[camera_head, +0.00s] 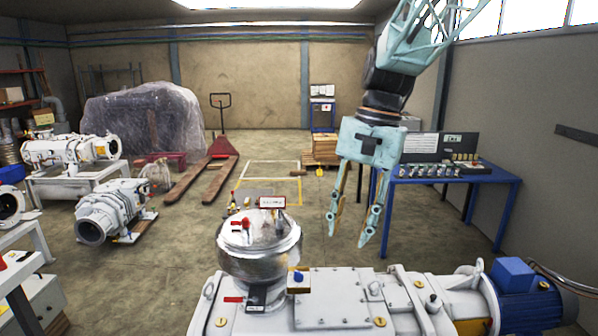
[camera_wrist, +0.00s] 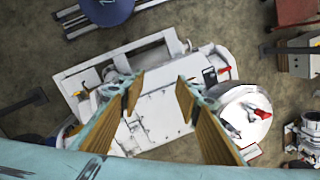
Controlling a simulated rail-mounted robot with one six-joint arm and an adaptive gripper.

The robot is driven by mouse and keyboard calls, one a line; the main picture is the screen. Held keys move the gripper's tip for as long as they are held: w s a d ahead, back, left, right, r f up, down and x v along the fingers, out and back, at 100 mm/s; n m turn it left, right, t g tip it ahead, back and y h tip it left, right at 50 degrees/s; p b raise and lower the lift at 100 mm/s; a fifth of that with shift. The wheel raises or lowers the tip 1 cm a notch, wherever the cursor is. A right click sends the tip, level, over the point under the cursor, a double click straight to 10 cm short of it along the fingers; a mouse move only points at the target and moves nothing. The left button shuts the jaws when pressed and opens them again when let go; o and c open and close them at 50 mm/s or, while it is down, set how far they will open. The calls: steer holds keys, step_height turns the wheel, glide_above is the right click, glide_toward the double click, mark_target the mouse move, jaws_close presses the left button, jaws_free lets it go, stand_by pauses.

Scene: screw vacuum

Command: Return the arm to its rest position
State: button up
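My gripper (camera_head: 350,222) hangs from the teal and black arm at the right of the middle in the head view, fingers pointing down. Its two fingers are apart with nothing between them. In the wrist view the two fingers of my gripper (camera_wrist: 158,88) are also spread, with the white machine below seen through the gap. The white screw vacuum pump (camera_head: 340,300) lies along the front of the head view, with a round silvery canister (camera_head: 258,250) on its left end. In the wrist view the pump (camera_wrist: 155,115) lies well below the fingers, with the canister (camera_wrist: 245,110) at right.
A blue table (camera_head: 440,178) with a control panel stands at right. Other white pumps (camera_head: 112,208) stand at left. A red pallet jack (camera_head: 205,175) and a wrapped bulky load (camera_head: 145,120) are farther back. The floor (camera_head: 310,220) around the marked rectangle is mostly clear.

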steer(key=s+d+n+t+h+b, duration=0.1)
steer(key=s+d+b, duration=0.2)
steer(key=s, duration=0.5)
steer(key=s+d+n+t+b, duration=0.1)
steer(key=s+d+b, duration=0.1)
steer(key=s, duration=0.6)
steer(key=s+d+f+n+t+b, duration=0.1)
steer(key=s+d+f+b, duration=0.1)
steer(key=s, duration=0.7)
steer(key=s+d+f+n+t+h+b, duration=0.1)
steer(key=s+d+f+n+b, duration=0.1)
steer(key=s+f, duration=0.4)
steer(key=shift+s+d+t+b, duration=0.35)
steer(key=shift+s+b, duration=0.55)
steer(key=shift+s, duration=0.55)
